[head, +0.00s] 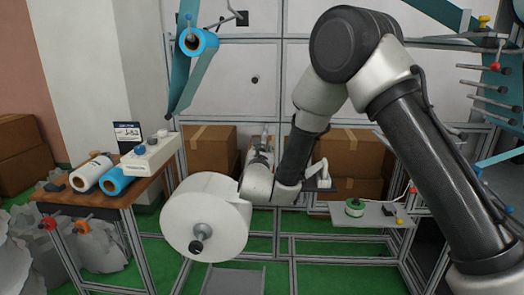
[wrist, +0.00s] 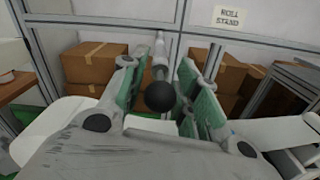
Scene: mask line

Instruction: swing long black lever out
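My gripper (wrist: 158,78) is open in the wrist view, with green-padded fingers apart on either side of a black ball knob (wrist: 160,97). A pale grey rod (wrist: 160,50) runs upward behind the knob. I see a gap between the knob and each finger, so it is not gripped. I cannot tell whether this knob belongs to the long black lever. In the head view, my gripper (head: 261,152) is partly hidden by my own wrist, and the knob cannot be made out there. It sits above and right of a large white roll (head: 190,218).
Cardboard boxes (head: 212,148) stand behind the metal frame. A wooden table (head: 85,200) at left holds blue and white rolls and a control box (head: 150,153). A small shelf (head: 375,220) at right holds a green-and-white spool (head: 355,208). Teal web and rollers hang above.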

